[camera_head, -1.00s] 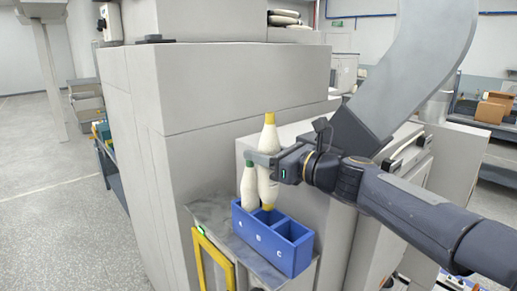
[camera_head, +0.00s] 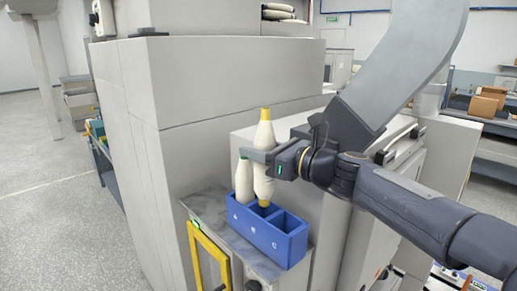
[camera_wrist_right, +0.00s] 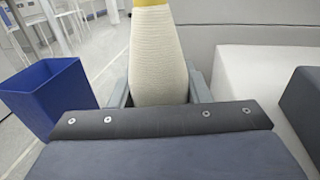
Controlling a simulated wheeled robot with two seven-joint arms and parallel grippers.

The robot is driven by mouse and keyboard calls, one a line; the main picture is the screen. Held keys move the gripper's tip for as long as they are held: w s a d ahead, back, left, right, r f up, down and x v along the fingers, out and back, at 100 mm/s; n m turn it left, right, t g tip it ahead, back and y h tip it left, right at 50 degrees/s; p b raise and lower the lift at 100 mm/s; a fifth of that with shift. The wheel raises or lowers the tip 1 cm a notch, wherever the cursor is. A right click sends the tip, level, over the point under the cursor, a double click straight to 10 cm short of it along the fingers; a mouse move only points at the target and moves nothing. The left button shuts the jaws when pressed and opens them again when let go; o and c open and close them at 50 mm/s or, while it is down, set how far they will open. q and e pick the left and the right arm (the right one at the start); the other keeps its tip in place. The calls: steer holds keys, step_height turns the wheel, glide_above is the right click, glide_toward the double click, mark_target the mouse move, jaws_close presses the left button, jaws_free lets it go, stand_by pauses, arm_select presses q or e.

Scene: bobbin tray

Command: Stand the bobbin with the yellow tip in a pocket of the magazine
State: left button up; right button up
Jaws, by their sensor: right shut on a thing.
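The bobbin with the yellow tip (camera_head: 264,160) is cream, with yellow at its top and its lower end. My right gripper (camera_head: 262,157) is shut on its body and holds it nearly upright. Its lower end is over the middle pocket, B, of the blue magazine (camera_head: 268,235); I cannot tell whether it touches the bottom. The bobbin also fills the middle of the right wrist view (camera_wrist_right: 158,60), with the magazine (camera_wrist_right: 48,92) at left. A green-tipped bobbin (camera_head: 243,180) stands in pocket A. Pocket C looks empty. My left gripper is not in view.
The magazine rests on a small grey shelf (camera_head: 208,224) with a yellow frame (camera_head: 194,250) below its front. A tall grey cabinet (camera_head: 150,130) stands close behind and left. Grey machine housings stand behind and to the right.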

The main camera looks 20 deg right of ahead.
mark_target(269, 194)
steer(key=shift+f, duration=0.15)
stand_by(0.4)
steer(key=shift+f+b, duration=4.9)
steer(key=shift+f, duration=0.25)
steer(key=o, duration=1.1)
steer(key=v, duration=0.8)
steer(key=shift+b, duration=0.4)
